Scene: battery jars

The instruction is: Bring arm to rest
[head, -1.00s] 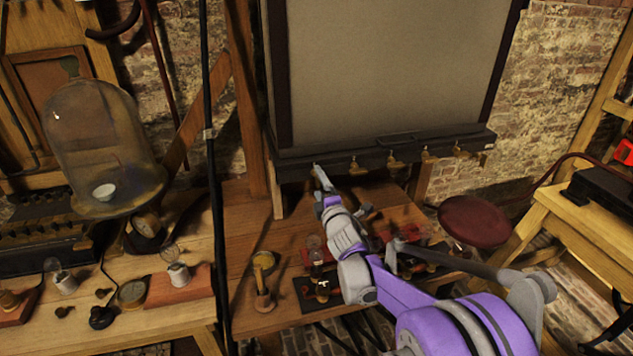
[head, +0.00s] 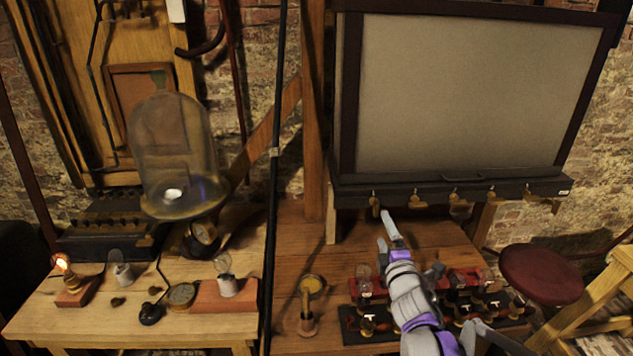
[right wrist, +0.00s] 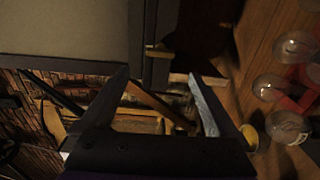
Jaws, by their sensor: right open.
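My right arm, purple and grey, comes in from the bottom of the head view. Its gripper (head: 412,240) is open and empty, above the brown bench and in front of the large framed grey panel. In the right wrist view the two fingers of the gripper (right wrist: 163,85) stand wide apart with nothing between them. My left arm and gripper are not in view.
Red-based bulbs (head: 365,284) stand on the bench close beside my right arm. A brass-topped stand (head: 309,300) is left of it. The grey panel (head: 460,95) rises behind. A glass bell jar (head: 175,150) stands at left, a red stool (head: 541,274) at right.

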